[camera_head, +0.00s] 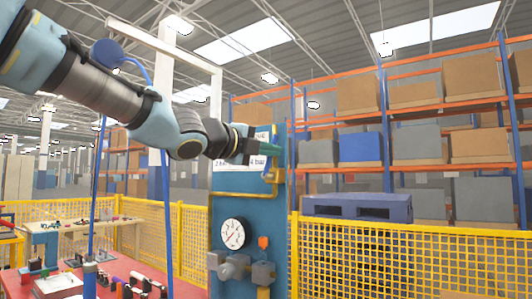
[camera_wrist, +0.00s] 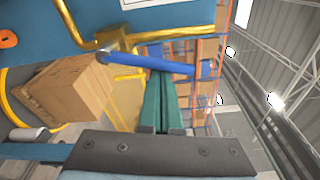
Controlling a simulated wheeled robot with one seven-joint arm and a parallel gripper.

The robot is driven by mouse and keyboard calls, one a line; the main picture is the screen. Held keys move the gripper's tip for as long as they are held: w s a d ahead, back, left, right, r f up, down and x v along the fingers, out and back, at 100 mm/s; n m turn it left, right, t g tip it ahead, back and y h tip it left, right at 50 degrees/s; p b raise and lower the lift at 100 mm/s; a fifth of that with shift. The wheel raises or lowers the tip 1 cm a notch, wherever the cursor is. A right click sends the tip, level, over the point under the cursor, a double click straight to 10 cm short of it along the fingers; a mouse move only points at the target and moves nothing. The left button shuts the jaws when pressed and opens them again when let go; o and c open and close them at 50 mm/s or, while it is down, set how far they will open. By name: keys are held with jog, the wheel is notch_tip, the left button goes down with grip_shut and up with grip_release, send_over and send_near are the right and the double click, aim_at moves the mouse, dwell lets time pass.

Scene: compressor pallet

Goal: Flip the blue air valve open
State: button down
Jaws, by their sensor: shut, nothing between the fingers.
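Brass pipe (camera_wrist: 75,22) leads into the body. My gripper (camera_wrist: 160,76) has green fingers, shut and empty. Their tips appear just below the middle of the handle in the picture; I cannot tell whether they touch it. In the head view my gripper (camera_head: 262,149) is at the upper part of the blue panel (camera_head: 225,200), in front of a white sign (camera_head: 228,180). The handle is not clearly made out there.
A pressure gauge (camera_head: 232,233), a grey fitting (camera_head: 233,267) and an orange knob (camera_head: 263,242) sit lower on the panel. Yellow mesh fencing (camera_head: 400,255) stands behind. A red table (camera_head: 125,268) with small items is at lower left. Shelves with boxes stand at the right.

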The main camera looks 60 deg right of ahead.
jog(key=shift+w+r+n+p, duration=0.15)
jog(key=shift+w+n+p, duration=0.3)
jog(key=shift+n, duration=0.3)
jog(key=shift+w+r+n+p, duration=0.15)
jog(key=shift+w+n+p, duration=0.1)
jog(key=shift+w+n, duration=0.4)
jog(key=shift+s, duration=0.15)
jog(key=shift+s+d, duration=0.15)
